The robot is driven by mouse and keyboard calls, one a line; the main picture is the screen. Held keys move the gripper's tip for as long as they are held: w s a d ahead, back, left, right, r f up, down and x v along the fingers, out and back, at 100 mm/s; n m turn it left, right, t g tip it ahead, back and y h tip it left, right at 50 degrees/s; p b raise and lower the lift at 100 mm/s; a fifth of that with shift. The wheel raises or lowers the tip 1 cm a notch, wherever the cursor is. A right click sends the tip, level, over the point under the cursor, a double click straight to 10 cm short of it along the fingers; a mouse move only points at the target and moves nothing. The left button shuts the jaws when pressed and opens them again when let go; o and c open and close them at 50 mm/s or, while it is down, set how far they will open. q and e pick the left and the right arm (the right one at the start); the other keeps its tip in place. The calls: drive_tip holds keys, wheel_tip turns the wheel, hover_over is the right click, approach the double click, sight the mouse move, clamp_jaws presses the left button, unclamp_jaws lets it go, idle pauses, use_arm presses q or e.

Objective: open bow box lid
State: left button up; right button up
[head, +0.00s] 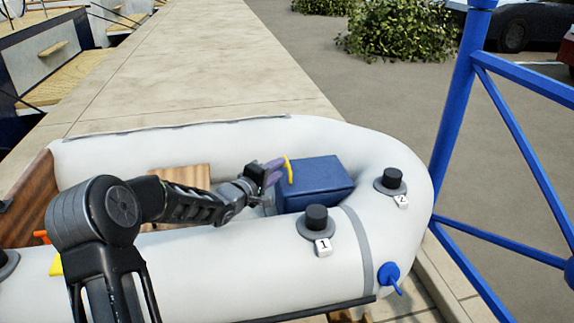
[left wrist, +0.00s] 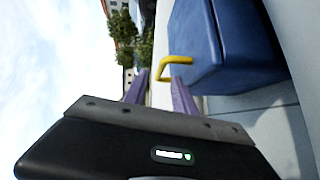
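The bow box (head: 313,182) is a blue box inside the bow of the white inflatable boat. Its lid (head: 312,170) looks shut. A yellow handle (head: 289,170) stands out from the box's left side; it also shows in the left wrist view (left wrist: 174,61). My left gripper (head: 281,168) reaches in from the left with its purple fingers at the handle. In the left wrist view my left gripper (left wrist: 160,80) has its fingers apart, with the handle's bend at the gap between the tips. I cannot tell whether they touch it. My right gripper is not in view.
Black valve caps stand on the tube near label 1 (head: 316,217) and label 2 (head: 390,181). A wooden seat (head: 180,172) lies behind my left forearm. A blue metal frame (head: 458,100) stands at the right. The stone dock (head: 190,70) beyond the boat is clear.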

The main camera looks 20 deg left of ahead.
sight(287, 164)
use_arm(q)
drive_tip(key=x, duration=0.5)
drive_tip(key=shift+w+b, duration=0.35)
drive_tip(key=shift+c, duration=0.4)
clamp_jaws()
drive_tip(key=shift+f, duration=0.1)
idle(0.6)
